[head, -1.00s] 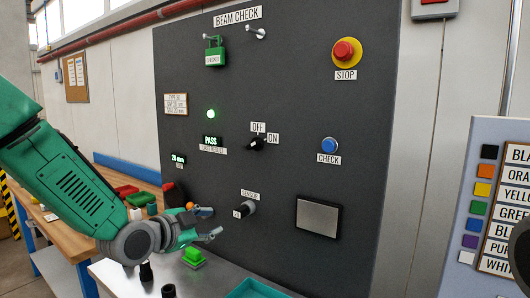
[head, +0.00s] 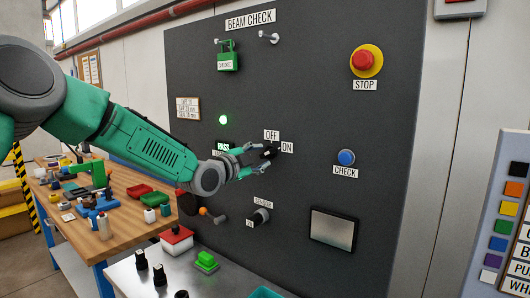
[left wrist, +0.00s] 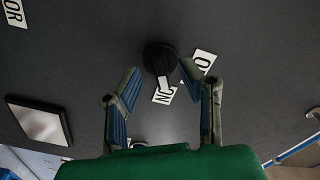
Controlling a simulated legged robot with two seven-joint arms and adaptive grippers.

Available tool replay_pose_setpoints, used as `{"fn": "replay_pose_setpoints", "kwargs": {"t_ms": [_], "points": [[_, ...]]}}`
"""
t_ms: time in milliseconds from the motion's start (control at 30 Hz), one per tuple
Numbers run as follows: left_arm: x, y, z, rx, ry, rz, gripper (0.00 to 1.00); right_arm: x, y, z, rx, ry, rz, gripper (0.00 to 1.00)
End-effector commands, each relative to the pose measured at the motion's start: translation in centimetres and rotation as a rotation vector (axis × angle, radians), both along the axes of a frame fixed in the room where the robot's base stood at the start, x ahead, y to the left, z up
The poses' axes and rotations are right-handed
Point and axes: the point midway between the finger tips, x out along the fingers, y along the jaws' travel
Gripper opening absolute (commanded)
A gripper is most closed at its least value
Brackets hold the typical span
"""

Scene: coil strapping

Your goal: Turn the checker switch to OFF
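The checker switch is a black rotary knob (left wrist: 158,58) on the dark panel. In the left wrist view its pale pointer mark lies toward the ON label (left wrist: 164,96), with the OFF label (left wrist: 204,62) off to the side. In the head view the OFF label (head: 272,135) is above the knob and the ON label (head: 287,147) is to its right. My left gripper (head: 268,153) is at the knob and partly hides it. In the left wrist view its fingers (left wrist: 161,74) are apart, one each side of the knob; contact is unclear. My right gripper is out of view.
Nearby on the panel are a lit green lamp (head: 223,120), a blue CHECK button (head: 346,157), a red STOP button (head: 363,60), a sensor knob (head: 260,217) and a grey plate (head: 333,229). A metal bench (head: 220,277) with small parts stands below.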

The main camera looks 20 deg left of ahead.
Motion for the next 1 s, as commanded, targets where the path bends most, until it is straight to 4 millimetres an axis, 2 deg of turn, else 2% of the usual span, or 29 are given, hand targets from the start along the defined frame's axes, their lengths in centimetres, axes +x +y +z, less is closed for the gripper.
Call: {"fn": "replay_pose_setpoints", "kwargs": {"t_ms": [200, 533, 567, 633, 1000], "points": [[1.9, -0.7, 0.0, 0.000, 0.002, 0.000, 0.34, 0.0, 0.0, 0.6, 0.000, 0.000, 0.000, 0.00], [2.1, -0.8, 0.0, -0.001, 0.000, 0.000, 0.34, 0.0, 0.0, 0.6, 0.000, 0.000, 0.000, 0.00], [2.1, -0.8, 0.0, -0.001, 0.000, 0.000, 0.27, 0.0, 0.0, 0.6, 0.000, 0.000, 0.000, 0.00], [2.1, -0.8, 0.0, -0.001, 0.000, 0.000, 0.02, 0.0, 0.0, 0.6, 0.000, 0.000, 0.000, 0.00], [2.1, -0.8, -0.1, -0.018, 0.008, -0.001, 0.00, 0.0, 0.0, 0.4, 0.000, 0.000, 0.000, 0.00]]}}
